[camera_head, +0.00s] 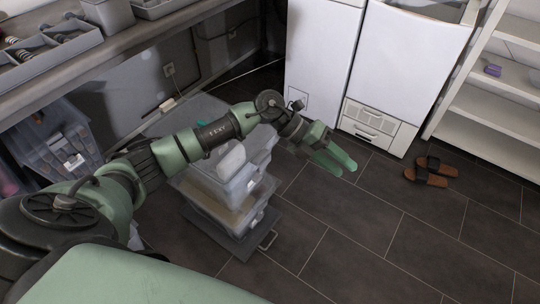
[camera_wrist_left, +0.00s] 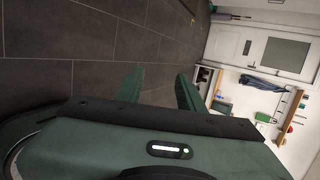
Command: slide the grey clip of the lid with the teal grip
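Two white appliances, likely the toploaders, stand side by side at the back: the left one (camera_head: 322,50) and the right one (camera_head: 408,65). The head view cuts off their tops, apart from a dark strip at the right one's upper edge. No lid with a teal grip and no grey clip can be made out in either view. My left gripper (camera_head: 334,162) hangs above the floor in front of the appliances, its green fingers spread with nothing between them. The left wrist view also shows its two fingers apart (camera_wrist_left: 160,92). My right gripper is in neither view.
Stacked grey plastic bins (camera_head: 232,190) stand on the floor under my left arm. A workbench (camera_head: 125,45) with trays runs along the left. White shelves (camera_head: 490,100) stand at the right, with sandals (camera_head: 430,171) near them. The dark tiled floor (camera_head: 400,240) is otherwise clear.

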